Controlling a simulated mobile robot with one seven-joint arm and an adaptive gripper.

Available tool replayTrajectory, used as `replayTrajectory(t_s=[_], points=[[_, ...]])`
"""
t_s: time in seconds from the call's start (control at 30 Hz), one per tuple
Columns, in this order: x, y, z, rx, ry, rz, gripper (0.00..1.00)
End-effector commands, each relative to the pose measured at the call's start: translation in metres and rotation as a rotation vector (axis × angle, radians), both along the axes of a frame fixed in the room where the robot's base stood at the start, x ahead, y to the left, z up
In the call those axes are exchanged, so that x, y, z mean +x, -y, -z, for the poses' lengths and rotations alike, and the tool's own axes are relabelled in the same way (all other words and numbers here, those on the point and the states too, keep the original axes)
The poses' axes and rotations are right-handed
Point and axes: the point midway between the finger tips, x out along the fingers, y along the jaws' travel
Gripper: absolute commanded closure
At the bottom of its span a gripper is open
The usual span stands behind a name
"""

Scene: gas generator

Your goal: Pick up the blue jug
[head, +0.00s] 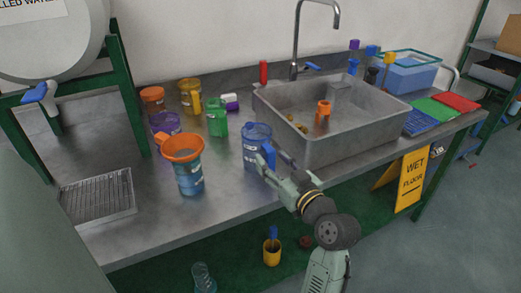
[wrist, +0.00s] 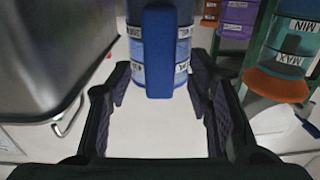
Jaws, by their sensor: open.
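The blue jug (head: 252,142) stands upright on the steel counter beside the sink, its blue handle facing my arm. My gripper (head: 271,162) is open at the jug's handle side. In the wrist view the jug's blue handle (wrist: 158,50) lies ahead of the open fingers (wrist: 163,95), roughly centred between them. The fingertips partly overlap the jug in the head view.
The steel sink (head: 340,147) is close on the jug's right. A clear jug with an orange funnel (head: 183,150) stands to its left. A green jug (head: 217,117), a purple jug (head: 167,123) and orange containers (head: 190,95) stand behind. The counter's front edge is near my arm.

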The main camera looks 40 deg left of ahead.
Motion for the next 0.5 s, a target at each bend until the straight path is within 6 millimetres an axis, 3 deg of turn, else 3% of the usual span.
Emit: replayTrajectory(t_s=[0.2,0.4,0.5], points=[[0.008,-0.021,-0.001,0.000,0.001,0.000,0.53],[0.008,-0.022,0.000,-0.001,0.002,0.001,0.53],[0.008,-0.022,0.000,0.000,0.001,0.001,0.59]])
